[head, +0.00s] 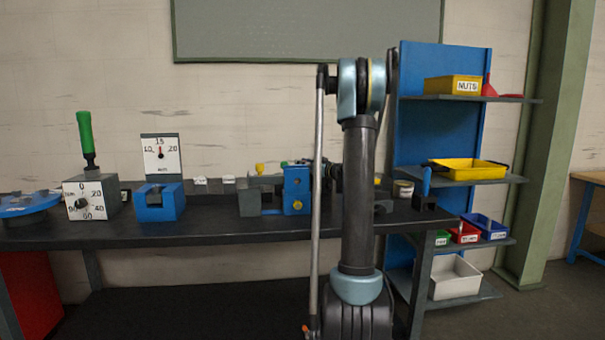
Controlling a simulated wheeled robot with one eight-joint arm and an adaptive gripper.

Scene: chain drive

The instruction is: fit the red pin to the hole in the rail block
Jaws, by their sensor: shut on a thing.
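My gripper (322,171) shows only in part as dark metal, behind my thin grey rod and left of my upright arm link. It is just right of the top of a blue block (297,188) on the bench. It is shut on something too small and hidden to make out. I cannot make out the red pin anywhere. The blue block has a yellow round spot low on its front and stands beside a grey vise-like block (249,203). I cannot tell which of these is the rail block, and no hole shows clearly.
On the dark bench (215,213) stand a blue dial stand (160,200), a grey dial box (92,199) with a green handle, and a blue round plate (28,204). A blue shelf unit (440,125) with bins is at the right. The bench front between the dial stand and grey block is clear.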

